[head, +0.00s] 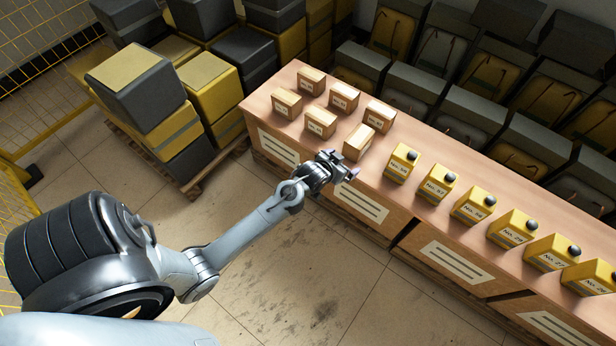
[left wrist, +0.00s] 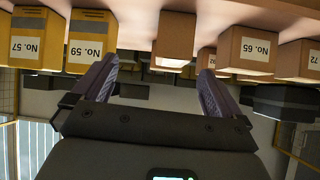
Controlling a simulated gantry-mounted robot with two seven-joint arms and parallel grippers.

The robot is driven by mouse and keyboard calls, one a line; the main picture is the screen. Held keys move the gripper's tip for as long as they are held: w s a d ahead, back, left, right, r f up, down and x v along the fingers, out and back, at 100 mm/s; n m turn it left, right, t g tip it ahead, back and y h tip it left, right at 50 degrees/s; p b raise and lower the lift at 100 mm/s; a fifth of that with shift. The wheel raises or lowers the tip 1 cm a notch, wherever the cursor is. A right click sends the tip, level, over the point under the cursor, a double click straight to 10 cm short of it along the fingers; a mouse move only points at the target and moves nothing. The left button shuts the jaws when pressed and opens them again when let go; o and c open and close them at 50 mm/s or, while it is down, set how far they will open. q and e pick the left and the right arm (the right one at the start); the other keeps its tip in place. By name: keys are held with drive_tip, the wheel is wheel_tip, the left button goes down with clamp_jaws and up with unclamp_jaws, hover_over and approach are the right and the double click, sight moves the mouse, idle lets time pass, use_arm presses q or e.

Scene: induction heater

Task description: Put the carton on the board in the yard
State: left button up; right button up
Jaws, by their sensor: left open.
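Several small brown cartons with white labels stand in two rows on the far-left part of a long wooden counter (head: 300,108). The carton (head: 358,143) nearest my left gripper (head: 341,166) stands at the counter's front edge. My left gripper is open and empty, just in front of this carton. In the left wrist view, which is upside down, a brown carton (left wrist: 175,36) is ahead of the gap between the spread fingers (left wrist: 159,68), apart from them. Its label is mostly out of sight. I cannot make out which thing is the board. My right gripper is not in view.
A row of yellow boxes with black knobs (head: 437,184) continues right of the cartons. Stacked grey and yellow crates (head: 137,85) stand on a pallet at left. Dark grey and yellow cases (head: 415,84) line the back. The floor (head: 300,265) in front is clear.

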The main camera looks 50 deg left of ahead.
use_arm(q)
drive_tip(key=s+d+r+m+g+h, duration=0.1)
drive_tip(key=s+d+g, duration=0.1)
drive_tip(key=s+d, duration=0.3)
drive_tip(key=s+d+r+m+g+h, duration=0.1)
drive_tip(key=s+d, duration=0.4)
drive_tip(key=s, duration=0.8)
drive_tip(key=s+d+r+m+g, duration=0.2)
drive_tip(key=s+d, duration=0.3)
drive_tip(key=s, duration=0.4)
drive_tip(key=shift+r+g+h, duration=0.4)
drive_tip(key=shift+r+g, duration=0.35)
drive_tip(key=shift+g, duration=0.05)
drive_tip(key=shift+w+r, duration=0.1)
wheel_tip(320, 180, up, 54)
drive_tip(key=p, duration=5.4)
drive_tip(key=shift+r, duration=0.15)
